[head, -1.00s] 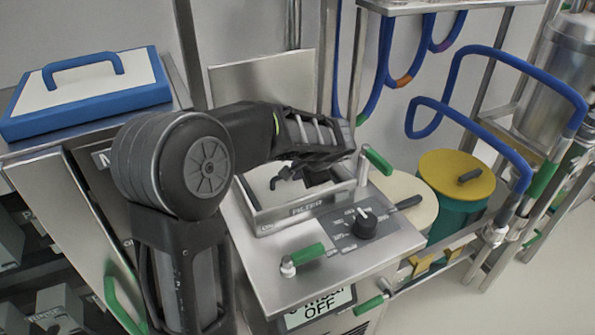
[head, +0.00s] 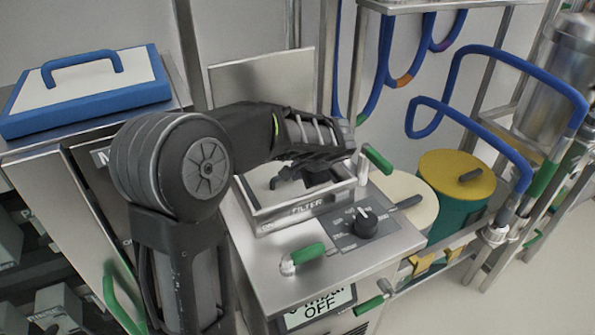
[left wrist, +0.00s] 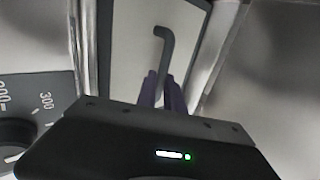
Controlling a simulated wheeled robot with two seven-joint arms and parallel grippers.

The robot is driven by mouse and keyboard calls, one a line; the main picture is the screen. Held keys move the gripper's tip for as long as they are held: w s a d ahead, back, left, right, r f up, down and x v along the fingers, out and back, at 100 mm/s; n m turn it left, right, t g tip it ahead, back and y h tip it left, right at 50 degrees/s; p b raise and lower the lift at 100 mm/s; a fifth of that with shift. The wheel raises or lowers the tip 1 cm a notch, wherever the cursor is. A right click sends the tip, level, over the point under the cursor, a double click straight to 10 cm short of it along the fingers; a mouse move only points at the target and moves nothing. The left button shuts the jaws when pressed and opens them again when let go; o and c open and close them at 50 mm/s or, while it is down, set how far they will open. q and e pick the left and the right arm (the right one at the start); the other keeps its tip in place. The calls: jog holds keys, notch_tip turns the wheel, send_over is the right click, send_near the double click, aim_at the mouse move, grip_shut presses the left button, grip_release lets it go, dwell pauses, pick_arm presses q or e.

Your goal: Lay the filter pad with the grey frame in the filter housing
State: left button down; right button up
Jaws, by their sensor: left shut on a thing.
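The filter housing (head: 306,207) is a metal box with a FILTER label on the bench top, its lid raised behind it. My left gripper (head: 291,178) reaches over it from the left and is shut on the dark grey handle of the filter pad. In the left wrist view the grey handle (left wrist: 164,48) stands between my left gripper's fingers (left wrist: 163,92). The pad's pale face (left wrist: 140,38) lies beneath, within the housing's metal walls. Whether it rests fully on the housing floor I cannot tell. My right gripper is out of view.
A blue-framed pad (head: 95,100) with a blue handle lies on the cabinet at the left. A black knob (head: 364,224) and green-handled valves (head: 308,254) stand close to the housing. A yellow-lidded green drum (head: 455,178) and blue hoses are at the right.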

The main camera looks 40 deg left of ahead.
pick_arm(q)
jog(key=c, duration=1.4)
grip_release()
jog(key=shift+o, duration=0.2)
jog(key=v, duration=0.7)
jog(key=shift+d+r, duration=0.25)
jog(key=shift+s, duration=0.2)
